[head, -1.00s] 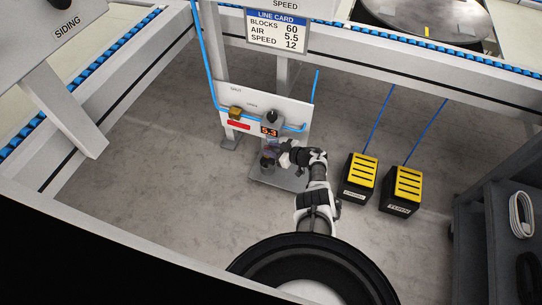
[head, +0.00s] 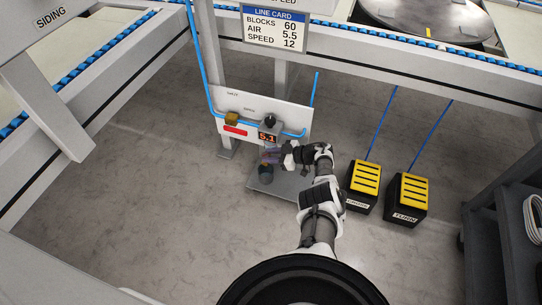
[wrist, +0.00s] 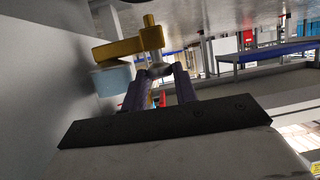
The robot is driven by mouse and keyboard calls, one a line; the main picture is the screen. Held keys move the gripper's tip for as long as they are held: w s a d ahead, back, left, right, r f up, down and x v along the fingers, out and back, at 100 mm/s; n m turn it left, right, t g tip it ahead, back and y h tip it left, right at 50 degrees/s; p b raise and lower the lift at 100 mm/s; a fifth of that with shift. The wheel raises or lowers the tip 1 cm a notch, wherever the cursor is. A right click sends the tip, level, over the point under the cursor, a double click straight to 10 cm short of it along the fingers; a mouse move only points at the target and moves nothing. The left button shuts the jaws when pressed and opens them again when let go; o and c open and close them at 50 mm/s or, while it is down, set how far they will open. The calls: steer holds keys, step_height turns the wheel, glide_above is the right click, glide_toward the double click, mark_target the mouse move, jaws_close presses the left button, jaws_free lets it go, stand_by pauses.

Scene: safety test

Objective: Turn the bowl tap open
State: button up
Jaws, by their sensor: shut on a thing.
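The air unit on the white panel (head: 290,117) has a dark knob (head: 270,119) on top and a red-lit display (head: 267,137) reading 5.1. My gripper (head: 272,156) is just below the display, reaching in from the right, and its fingers hide most of the unit's lower end. In the wrist view my gripper (wrist: 163,74) has its two purplish fingers shut on a small pale piece (wrist: 160,70), which I take for the bowl tap. Its exact turn angle cannot be told.
A yellow handle (head: 231,118) sits above a red label (head: 235,130) on the panel; a yellow lever (wrist: 128,47) stands close by in the wrist view. A dark round object (head: 265,173) is on the grey floor plate (head: 290,185). Yellow-topped pedals (head: 364,178) stand right.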

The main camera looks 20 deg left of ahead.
steer(key=o, duration=0.9)
steer(key=shift+o, duration=0.2)
steer(key=shift+r+p, duration=0.2)
steer(key=shift+p, duration=0.35)
